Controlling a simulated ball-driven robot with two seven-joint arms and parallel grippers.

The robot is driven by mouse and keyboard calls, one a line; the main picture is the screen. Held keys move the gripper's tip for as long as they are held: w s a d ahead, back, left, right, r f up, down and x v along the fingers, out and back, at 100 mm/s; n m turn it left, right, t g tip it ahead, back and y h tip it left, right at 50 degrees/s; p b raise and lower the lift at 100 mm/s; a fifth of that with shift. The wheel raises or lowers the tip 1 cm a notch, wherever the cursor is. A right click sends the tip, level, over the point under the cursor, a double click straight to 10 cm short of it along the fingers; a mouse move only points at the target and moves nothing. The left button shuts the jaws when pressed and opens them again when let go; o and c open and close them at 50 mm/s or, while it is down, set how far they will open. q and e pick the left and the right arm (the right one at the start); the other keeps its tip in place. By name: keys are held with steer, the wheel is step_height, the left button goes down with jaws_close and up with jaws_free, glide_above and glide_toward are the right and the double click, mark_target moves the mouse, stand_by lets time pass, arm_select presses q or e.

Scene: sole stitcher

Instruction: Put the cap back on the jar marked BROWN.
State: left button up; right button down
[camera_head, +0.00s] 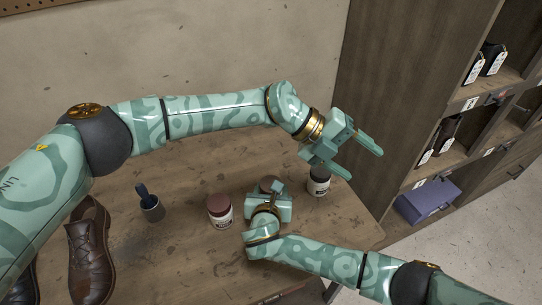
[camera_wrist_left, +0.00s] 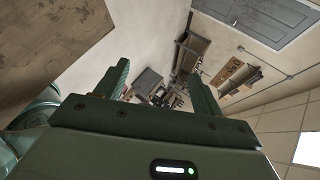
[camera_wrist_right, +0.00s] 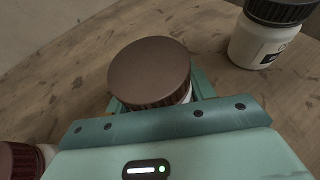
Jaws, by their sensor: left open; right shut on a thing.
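A jar with a brown cap (camera_wrist_right: 150,72) is between the fingers of my right gripper (camera_wrist_right: 160,97), which is shut on it. The cap appears to sit on the white jar body (camera_wrist_right: 187,96), mostly hidden by the gripper; I cannot tell whether it is seated fully. In the head view this brown cap (camera_head: 267,183) shows just behind my right gripper (camera_head: 274,192). A jar with a dark red cap (camera_head: 220,211) stands to the left, and a black-capped jar (camera_head: 319,181) to the right. No label reads clearly. My left gripper (camera_head: 364,163) is open and empty above the table's right side.
On the wooden table (camera_head: 180,255), a small dark pot (camera_head: 152,208) holds a blue-handled tool. A wooden shelf unit (camera_head: 390,100) with tagged shoes and a blue box (camera_head: 428,201) is at the right.

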arm_select(q)
steer(key=w+d+r+n+t+h, duration=0.3)
steer(key=w+r+n+t+h, duration=0.3)
steer(key=w+r+n, duration=0.4)
steer(key=w+a+f+n+t+y, duration=0.2)
steer(key=w+a+n+t+y, duration=0.45)
steer(key=n, duration=0.85)
steer(key=s+a+f+n+g+y, duration=0.1)
steer(key=a+f+n+g+y, duration=0.2)
steer(key=a+f+n+y, duration=0.4)
steer(key=s+a+f+n+g+y, duration=0.1)
steer(key=s+a+f+g, duration=0.1)
steer(key=s, duration=0.1)
steer(key=s+a+f+n+g+y, duration=0.1)
steer(key=s+a+n+g, duration=0.1)
steer(key=s, duration=0.2)
steer(key=s+a+f+n+g+y, duration=0.1)
steer(key=s+a+f+g, duration=0.1)
steer(key=s+g, duration=0.1)
steer(key=shift+s+f+n+y, duration=0.25)
steer(key=shift+s+f+n, duration=0.05)
steer(key=shift+s+n, duration=0.1)
steer(key=shift+a, duration=0.1)
